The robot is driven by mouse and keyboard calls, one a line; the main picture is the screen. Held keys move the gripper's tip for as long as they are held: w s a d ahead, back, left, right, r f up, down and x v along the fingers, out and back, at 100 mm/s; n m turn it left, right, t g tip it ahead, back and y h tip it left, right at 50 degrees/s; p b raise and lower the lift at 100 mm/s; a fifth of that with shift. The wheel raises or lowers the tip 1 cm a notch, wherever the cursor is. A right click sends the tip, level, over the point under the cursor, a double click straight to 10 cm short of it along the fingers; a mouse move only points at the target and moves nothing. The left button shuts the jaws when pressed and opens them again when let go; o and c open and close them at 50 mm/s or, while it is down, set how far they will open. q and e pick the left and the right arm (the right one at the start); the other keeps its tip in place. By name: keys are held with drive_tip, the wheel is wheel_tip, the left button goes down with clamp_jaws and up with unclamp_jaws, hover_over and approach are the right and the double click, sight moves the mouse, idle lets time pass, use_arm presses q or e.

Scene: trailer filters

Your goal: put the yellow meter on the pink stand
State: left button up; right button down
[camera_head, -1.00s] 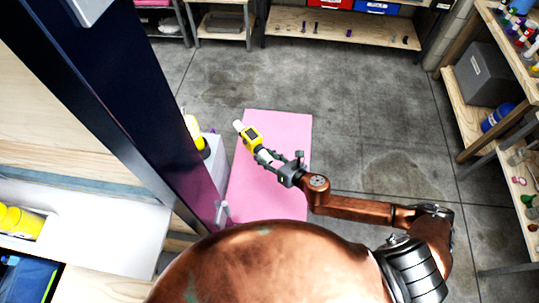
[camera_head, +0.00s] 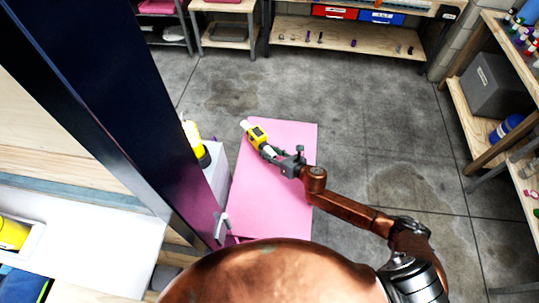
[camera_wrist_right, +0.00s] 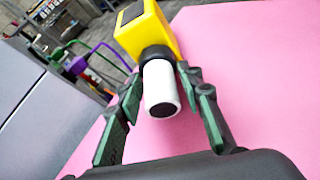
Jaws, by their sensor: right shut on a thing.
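The yellow meter (camera_head: 258,137) has a dark screen and white tube-like ends; it shows over the far left part of the pink stand (camera_head: 270,197). My right gripper (camera_head: 271,153) is shut on the meter's near end. In the right wrist view, the fingers (camera_wrist_right: 160,86) are on both sides of the white tube below the yellow body (camera_wrist_right: 148,32). The pink surface (camera_wrist_right: 255,65) lies behind the meter there. I cannot tell whether the meter touches the stand. The meter lies slanted in the head view. My left gripper is not in view.
A grey box (camera_head: 216,170) with a yellow and black object (camera_head: 195,142) stands left of the stand. A dark post (camera_head: 110,110) fills the left. Wooden shelves stand at the back and right (camera_head: 470,110). The grey floor (camera_head: 385,110) between is clear.

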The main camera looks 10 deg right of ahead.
drive_tip(key=shift+f, duration=0.75)
drive_tip(key=shift+f, duration=0.1)
drive_tip(key=shift+f, duration=0.15)
drive_tip(key=c, duration=1.4)
unclamp_jaws()
drive_tip(key=shift+o, duration=0.2)
drive_tip(key=shift+s+d+r, duration=0.2)
drive_tip(key=shift+r, duration=0.1)
drive_tip(key=p+v, duration=0.1)
drive_tip(key=v, duration=1)
drive_tip(key=shift+s+p, duration=0.25)
drive_tip(key=shift+p, duration=0.05)
